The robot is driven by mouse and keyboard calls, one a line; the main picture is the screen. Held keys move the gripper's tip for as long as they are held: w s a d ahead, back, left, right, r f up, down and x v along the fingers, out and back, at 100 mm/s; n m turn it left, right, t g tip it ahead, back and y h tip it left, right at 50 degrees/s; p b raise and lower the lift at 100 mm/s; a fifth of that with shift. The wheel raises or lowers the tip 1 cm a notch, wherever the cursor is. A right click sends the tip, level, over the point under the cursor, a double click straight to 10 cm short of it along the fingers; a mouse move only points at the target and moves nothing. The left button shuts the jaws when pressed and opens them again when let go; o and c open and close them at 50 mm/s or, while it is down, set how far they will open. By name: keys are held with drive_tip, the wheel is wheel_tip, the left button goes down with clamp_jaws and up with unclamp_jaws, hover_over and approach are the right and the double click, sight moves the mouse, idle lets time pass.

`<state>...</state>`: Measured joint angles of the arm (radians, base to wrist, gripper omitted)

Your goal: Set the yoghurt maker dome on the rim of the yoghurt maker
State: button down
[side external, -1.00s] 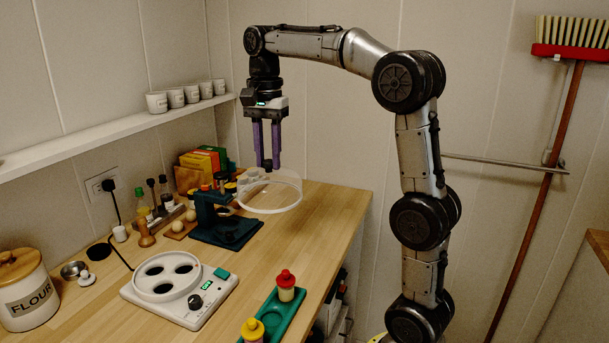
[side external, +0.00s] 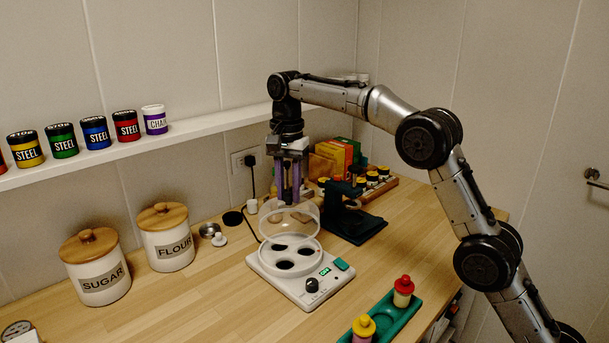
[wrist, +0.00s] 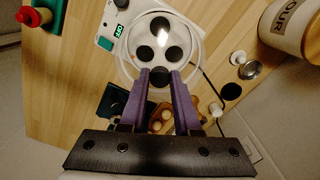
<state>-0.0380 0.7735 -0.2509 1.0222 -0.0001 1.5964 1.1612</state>
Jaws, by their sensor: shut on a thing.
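The yoghurt maker dome (side external: 300,219) is a clear cover with a pale rim and a dark knob (wrist: 160,77). My gripper (side external: 288,201) is shut on this knob, and the dome hangs below the fingers. The yoghurt maker (side external: 300,290) is a white base on the counter, with a round raised rim around three dark wells, a black dial and a green display. In the side view the dome is over the back of that rim, seemingly a little above it; the exact gap is unclear. In the wrist view the wells show through the dome.
A dark green stand (side external: 352,228) is close behind the maker to the right. A green tray (side external: 395,315) with red- and yellow-topped items lies in front. Flour (side external: 167,238) and sugar (side external: 97,267) canisters stand left. A black cable runs behind the maker.

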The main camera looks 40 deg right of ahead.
sight(289, 204)
drive_tip(key=shift+f, duration=3.05)
drive_tip(key=shift+f, duration=0.55)
drive_tip(key=shift+c, duration=0.3)
unclamp_jaws()
drive_tip(key=shift+r, duration=3.45)
